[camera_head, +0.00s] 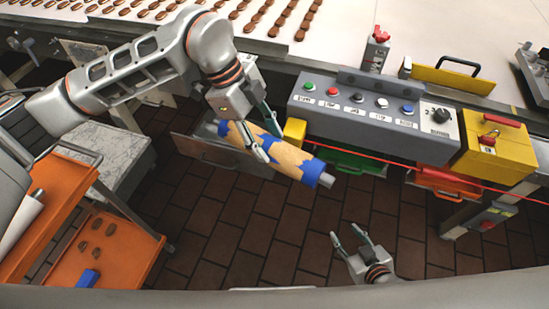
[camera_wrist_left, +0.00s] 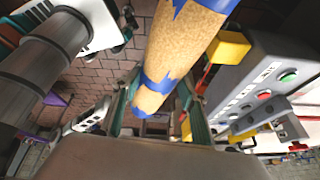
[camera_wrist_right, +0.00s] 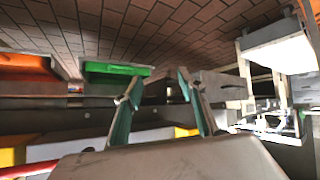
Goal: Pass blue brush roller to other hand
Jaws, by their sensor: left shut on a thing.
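The brush roller (camera_head: 287,160) is tan with blue patches and has a grey stub at its lower right end. My left gripper (camera_head: 272,145) is shut around it near its middle and holds it tilted in the air, above the floor and in front of the control box. The roller also shows between the fingers in the left wrist view (camera_wrist_left: 180,48). My right gripper (camera_head: 352,238) is below and right of the roller, apart from it. Its fingers are spread and empty, as the right wrist view (camera_wrist_right: 155,92) also shows.
A control box (camera_head: 365,105) with coloured buttons stands behind the roller, with a yellow box (camera_head: 497,150) at its right. An orange cart (camera_head: 122,255) stands at the left. A conveyor (camera_head: 335,30) with brown pieces runs along the back. The tiled floor (camera_head: 255,225) between is clear.

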